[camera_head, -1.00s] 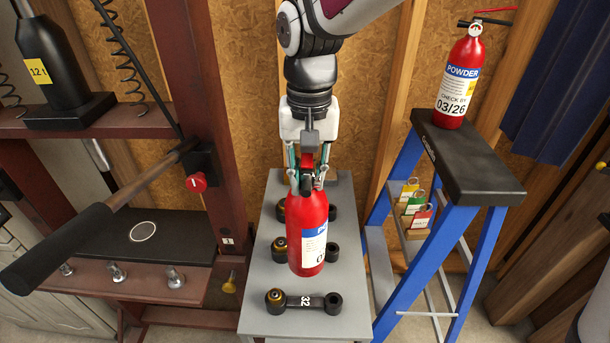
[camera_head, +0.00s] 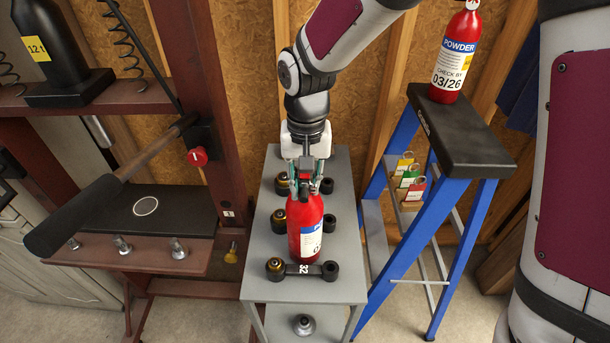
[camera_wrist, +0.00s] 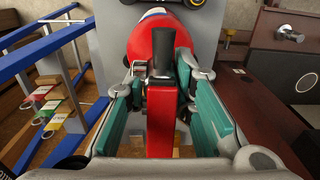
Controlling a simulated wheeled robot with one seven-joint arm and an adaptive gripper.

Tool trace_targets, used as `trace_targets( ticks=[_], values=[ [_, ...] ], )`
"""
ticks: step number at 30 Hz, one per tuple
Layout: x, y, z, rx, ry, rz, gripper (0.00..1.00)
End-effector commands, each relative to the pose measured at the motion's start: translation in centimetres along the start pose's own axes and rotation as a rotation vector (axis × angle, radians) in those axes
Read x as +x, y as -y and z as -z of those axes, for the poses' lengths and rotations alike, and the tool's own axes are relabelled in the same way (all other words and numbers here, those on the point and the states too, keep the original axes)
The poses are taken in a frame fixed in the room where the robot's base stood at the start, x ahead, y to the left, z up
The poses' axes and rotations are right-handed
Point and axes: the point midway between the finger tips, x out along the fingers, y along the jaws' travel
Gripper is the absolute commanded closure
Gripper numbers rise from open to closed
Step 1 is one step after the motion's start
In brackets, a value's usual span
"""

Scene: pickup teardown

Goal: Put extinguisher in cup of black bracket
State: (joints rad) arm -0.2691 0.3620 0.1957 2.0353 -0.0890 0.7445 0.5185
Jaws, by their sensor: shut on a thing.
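A red fire extinguisher (camera_head: 303,232) with a blue and white label hangs upright from my gripper (camera_head: 305,184), over the grey table. My gripper is shut on its top, around the valve and handle. In the wrist view the red extinguisher body (camera_wrist: 150,50) and its handle lie between the teal-lined fingers (camera_wrist: 160,110). I cannot tell whether its base touches the table. A second red extinguisher (camera_head: 453,60), labelled POWDER, stands on the black top of the blue ladder. I cannot make out a black bracket with a cup in these views.
The grey table (camera_head: 260,285) holds several black link arms; the one marked 32 (camera_head: 302,269) lies in front of the held extinguisher. A dark red press frame (camera_head: 190,110) with a long black-gripped lever (camera_head: 75,215) stands left. The blue stepladder (camera_head: 405,240) stands right, with coloured tags.

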Motion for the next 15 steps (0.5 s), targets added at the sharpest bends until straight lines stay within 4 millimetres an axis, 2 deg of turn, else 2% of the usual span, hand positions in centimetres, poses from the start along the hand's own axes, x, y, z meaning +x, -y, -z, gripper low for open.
trace_targets(
  ticks=[9, 10, 12, 15],
  values=[
    [0.07, 0.06, 0.11, 0.0, -0.004, 0.001, 1.0],
    [0.23, -0.01, -0.02, 0.0, 0.001, 0.0, 0.72],
    [0.22, -0.01, -0.03, 0.0, 0.001, 0.0, 0.57],
    [0.21, -0.01, -0.02, 0.0, 0.001, 0.0, 0.57]
  ],
)
